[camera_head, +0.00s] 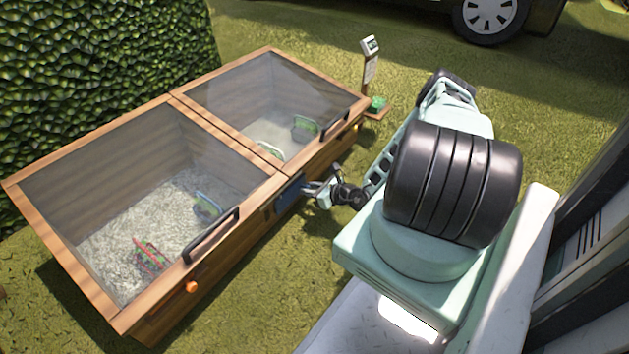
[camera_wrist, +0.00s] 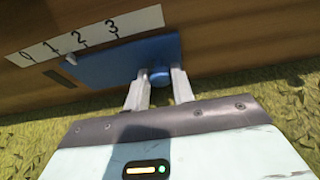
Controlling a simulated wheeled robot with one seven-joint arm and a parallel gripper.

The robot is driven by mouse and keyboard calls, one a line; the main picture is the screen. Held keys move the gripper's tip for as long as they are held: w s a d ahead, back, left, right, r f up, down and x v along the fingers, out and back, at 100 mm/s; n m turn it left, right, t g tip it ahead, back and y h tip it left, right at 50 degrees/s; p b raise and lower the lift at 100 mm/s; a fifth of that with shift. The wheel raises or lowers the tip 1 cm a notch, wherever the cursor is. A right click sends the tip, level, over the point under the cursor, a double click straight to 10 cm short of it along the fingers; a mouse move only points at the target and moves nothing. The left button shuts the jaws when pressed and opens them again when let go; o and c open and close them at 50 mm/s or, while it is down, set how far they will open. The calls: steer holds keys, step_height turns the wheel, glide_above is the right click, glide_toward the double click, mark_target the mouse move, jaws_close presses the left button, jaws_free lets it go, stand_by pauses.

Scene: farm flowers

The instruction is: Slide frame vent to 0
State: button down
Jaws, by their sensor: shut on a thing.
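The frame vent is a blue sliding plate (camera_wrist: 115,62) on the front wooden wall of the cold frame; it also shows as a small blue panel (camera_head: 288,196) in the head view. A white strip (camera_wrist: 95,35) with numbers from 0 at left to 3 at right runs above it. A small white pointer (camera_wrist: 71,59) at the plate's left end sits roughly between 1 and 2. My gripper (camera_wrist: 158,80) is shut on the round blue knob (camera_wrist: 159,74) of the plate, one finger on each side. In the head view my gripper (camera_head: 314,191) reaches the panel from the right.
The wooden cold frame (camera_head: 112,318) has two glazed lids with dark handles (camera_head: 212,236). An orange knob (camera_head: 191,288) is on its front. A small post with a display (camera_head: 370,46) stands behind its right end. Grass lies in front; a hedge (camera_head: 100,50) is behind.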

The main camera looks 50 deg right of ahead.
mark_target(290, 198)
steer(key=a+p, duration=0.2)
steer(key=a, duration=0.1)
steer(key=a+p, duration=0.2)
steer(key=shift+s+a+r, duration=0.15)
steer(key=shift+s, duration=0.1)
steer(key=shift+a+f, duration=0.2)
steer(key=shift+a, duration=0.25)
steer(key=c, duration=1.2)
jaws_free()
steer(key=shift+s+d+r, duration=0.1)
steer(key=shift+s+r, duration=0.1)
steer(key=shift+s, duration=0.1)
steer(key=p+v, duration=0.7)
steer(key=v, duration=0.9)
steer(key=shift+s+r+p, duration=0.2)
steer(key=shift+s+p, duration=0.15)
steer(key=shift+p, duration=0.05)
